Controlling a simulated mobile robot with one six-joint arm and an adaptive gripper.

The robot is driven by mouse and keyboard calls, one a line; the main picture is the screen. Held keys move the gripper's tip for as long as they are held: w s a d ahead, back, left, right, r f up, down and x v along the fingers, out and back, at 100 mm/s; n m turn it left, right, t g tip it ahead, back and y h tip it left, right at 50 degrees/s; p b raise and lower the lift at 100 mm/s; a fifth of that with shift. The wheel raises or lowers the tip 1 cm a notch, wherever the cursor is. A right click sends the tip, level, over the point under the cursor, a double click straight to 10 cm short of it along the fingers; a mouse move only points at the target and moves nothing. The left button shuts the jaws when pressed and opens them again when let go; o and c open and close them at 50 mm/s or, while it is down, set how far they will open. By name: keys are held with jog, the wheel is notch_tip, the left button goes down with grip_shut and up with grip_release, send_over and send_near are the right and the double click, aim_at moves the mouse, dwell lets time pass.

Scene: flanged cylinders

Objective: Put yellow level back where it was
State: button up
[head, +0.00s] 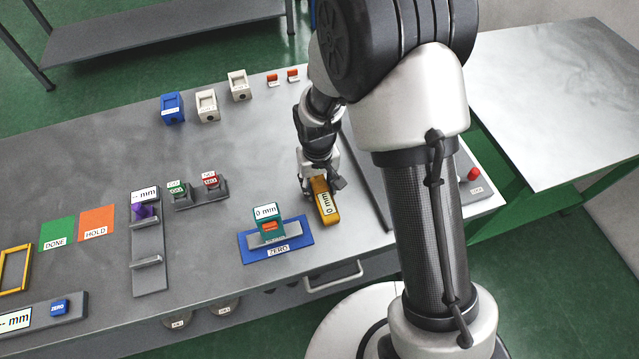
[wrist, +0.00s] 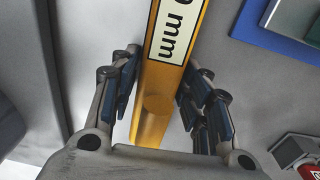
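The yellow level (head: 325,205) is a yellow bar with a white "0 mm" label. It lies on the grey table, just right of the blue ZERO plate. My gripper (head: 323,188) is low over its far end. In the wrist view the level (wrist: 157,95) runs between the two blue-padded fingers of my gripper (wrist: 168,65). A narrow gap shows on each side, so the gripper looks open around the level and not closed on it. The level's underside is hidden.
The blue ZERO plate (head: 247,249) carries a grey holder and a teal "0 mm" block (head: 266,212). A grey rack (head: 150,275) with a purple piece stands further left. Blue and white blocks (head: 207,105) stand at the back.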

jog(key=shift+o, duration=1.1)
jog(key=shift+s+f, duration=0.1)
jog(key=shift+f, duration=0.05)
